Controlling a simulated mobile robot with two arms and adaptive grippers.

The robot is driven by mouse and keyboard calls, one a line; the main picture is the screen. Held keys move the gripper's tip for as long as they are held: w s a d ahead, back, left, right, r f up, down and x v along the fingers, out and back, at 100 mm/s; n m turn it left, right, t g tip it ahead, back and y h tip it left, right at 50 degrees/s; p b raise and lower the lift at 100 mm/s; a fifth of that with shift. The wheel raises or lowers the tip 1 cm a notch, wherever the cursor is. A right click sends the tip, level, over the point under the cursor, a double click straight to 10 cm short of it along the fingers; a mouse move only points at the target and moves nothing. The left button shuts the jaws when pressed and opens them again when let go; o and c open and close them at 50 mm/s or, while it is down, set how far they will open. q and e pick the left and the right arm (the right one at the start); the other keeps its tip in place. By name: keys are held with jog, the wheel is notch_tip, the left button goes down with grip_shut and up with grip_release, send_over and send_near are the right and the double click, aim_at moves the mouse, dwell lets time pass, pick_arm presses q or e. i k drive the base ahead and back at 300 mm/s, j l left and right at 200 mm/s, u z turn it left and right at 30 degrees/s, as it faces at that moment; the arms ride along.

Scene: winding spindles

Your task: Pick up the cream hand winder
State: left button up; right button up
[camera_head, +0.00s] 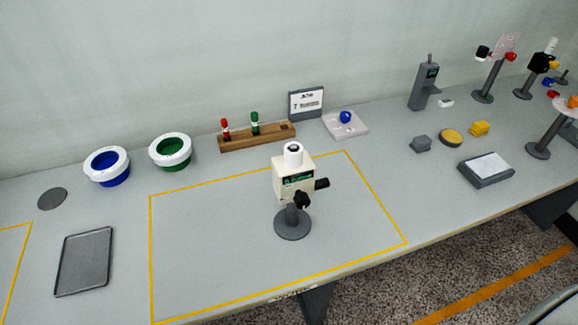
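The cream hand winder (288,184) stands upright on a round dark grey base (292,225) on the grey bench. It has a white cylindrical top (292,154), a green label on its front, a black handle (321,184) pointing right and a black knob (301,200) low on its front. It is inside the large yellow-outlined rectangle, right of its middle. Neither of my grippers shows in the head view.
Blue (107,167) and green (171,152) bowls with white rims, a wooden rack (257,137) and a white tray (358,130) stand behind. A grey tray (84,262) lies left. A grey box (486,170) and several stands are right. Bench around the winder is clear.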

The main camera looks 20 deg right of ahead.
aim_at(291, 223)
jog(key=k+l, duration=0.25)
jog(key=l, duration=0.2)
jog(key=k+l, duration=0.25)
jog(key=l, duration=0.15)
jog(key=j, duration=0.35)
jog(key=k+j, duration=0.1)
jog(key=k, duration=0.4)
jog(key=l+u, duration=0.05)
